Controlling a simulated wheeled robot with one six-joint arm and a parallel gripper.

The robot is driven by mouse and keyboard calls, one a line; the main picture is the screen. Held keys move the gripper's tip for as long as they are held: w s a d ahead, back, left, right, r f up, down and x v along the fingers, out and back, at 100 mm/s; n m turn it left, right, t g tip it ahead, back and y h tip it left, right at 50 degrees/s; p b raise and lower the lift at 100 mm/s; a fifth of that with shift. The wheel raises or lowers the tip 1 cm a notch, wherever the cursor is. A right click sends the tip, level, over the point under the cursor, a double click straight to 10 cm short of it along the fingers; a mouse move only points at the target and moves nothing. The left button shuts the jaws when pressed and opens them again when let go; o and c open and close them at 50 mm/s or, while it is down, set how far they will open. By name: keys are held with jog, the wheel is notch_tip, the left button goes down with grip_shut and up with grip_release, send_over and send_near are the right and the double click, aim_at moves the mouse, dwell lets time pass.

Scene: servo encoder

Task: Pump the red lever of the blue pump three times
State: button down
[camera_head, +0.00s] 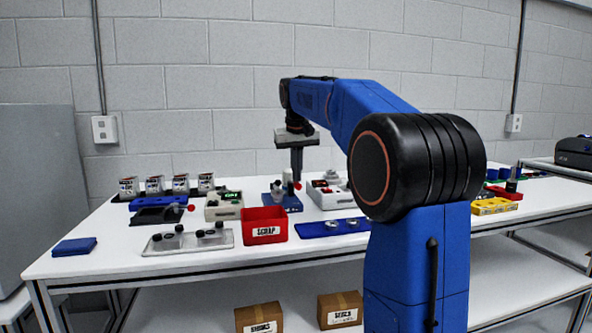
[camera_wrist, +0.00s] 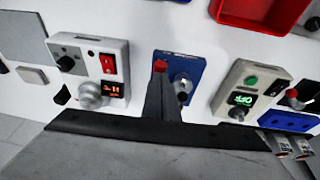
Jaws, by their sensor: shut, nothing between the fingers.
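The blue pump (camera_head: 282,203) stands on the white table behind the red bin, with grey metal parts on a blue base. Its red lever knob (camera_head: 298,186) shows on its right side. My gripper (camera_head: 297,178) points straight down over the pump, fingers shut and empty, its tips close to the red knob. In the wrist view the shut fingers (camera_wrist: 161,82) are just beside the red knob (camera_wrist: 160,66) and cover part of the pump's blue base (camera_wrist: 188,63). I cannot tell whether the fingers touch the knob or the lever.
The red SCRAP bin (camera_head: 265,230) stands in front of the pump. A beige box with a green display (camera_head: 224,206) is on its left, a white box with a red switch (camera_head: 326,196) on its right. A black device with a red knob (camera_head: 160,213) stands farther left.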

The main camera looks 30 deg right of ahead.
aim_at(298, 187)
jog(key=shift+s+a+f+t+h, duration=0.1)
jog(key=shift+s+f+t+h, duration=0.15)
jog(key=shift+f+t, duration=0.3)
jog(key=shift+s+a+f+t+h, duration=0.15)
jog(key=shift+s+f+t, duration=0.15)
jog(key=shift+f+t, duration=0.25)
jog(key=shift+s+f, duration=0.15)
jog(key=shift+f, duration=0.85)
jog(key=v, duration=0.2)
jog(key=w+v, duration=0.1)
jog(key=v, duration=0.1)
jog(key=shift+s+a+r, duration=0.1)
jog(key=shift+s+r, duration=0.05)
jog(key=shift+r, duration=0.25)
jog(key=s+v, duration=0.1)
jog(key=v, duration=0.8)
jog(key=shift+a, duration=0.2)
